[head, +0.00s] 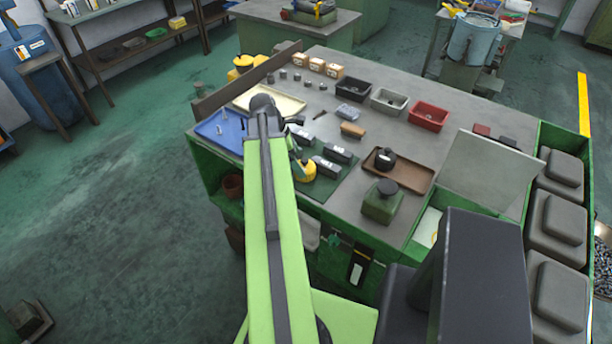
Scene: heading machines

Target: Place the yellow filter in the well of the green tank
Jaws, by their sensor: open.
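A yellow piece (305,173) shows just right of my arm, at the left part of the grey bench; I cannot tell if it is the filter. My gripper (297,152), small and partly hidden by my light green arm, appears at or just above this piece. Its jaws are open; contact cannot be told. A pale recess (425,228) lies in the green body at the bench's front right, below a raised grey panel (490,172). It looks like the tank's well. Something yellow (434,239) shows at its edge, partly cut off by my dark body part.
A small green box with a black knob (381,206) stands left of the recess. Large grey lidded blocks (556,230) line the right. Open floor lies left.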

